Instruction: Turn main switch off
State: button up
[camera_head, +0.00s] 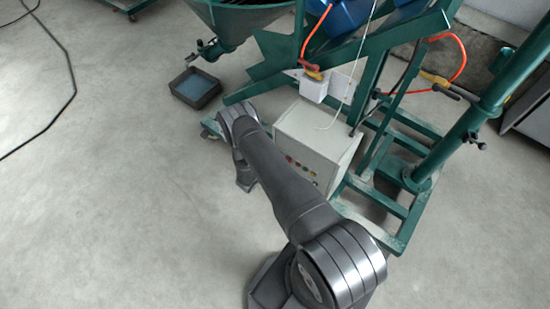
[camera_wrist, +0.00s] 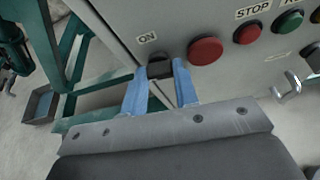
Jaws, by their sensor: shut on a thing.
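The main switch (camera_wrist: 159,69) is a small dark knob on the grey front panel of the control box, just below an "ON" label (camera_wrist: 147,38) in the wrist view. My gripper (camera_wrist: 160,74) has its two blue fingers on either side of the switch and is shut on it. The fingers hide the switch's sides. In the head view the control box (camera_head: 318,135) is a pale cabinet with a row of small buttons low on its front. My arm reaches toward it, and the gripper and switch cannot be made out there.
A large red button (camera_wrist: 205,51) is close right of the switch. A smaller red button (camera_wrist: 247,33) and a green button (camera_wrist: 286,22) are further right, with a metal hook-like part (camera_wrist: 287,88) below. Green frame bars surround the box. A dark tray (camera_head: 195,88) sits on open floor.

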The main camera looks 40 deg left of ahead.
jog(key=shift+n, duration=0.4)
dwell(0.3)
jog(key=o, duration=1)
jog(key=v, duration=0.8)
jog(key=shift+a, duration=0.25)
jog(key=shift+w, duration=0.1)
jog(key=x, duration=0.7)
jog(key=shift+d, duration=0.2)
jog(key=shift+o, duration=0.2)
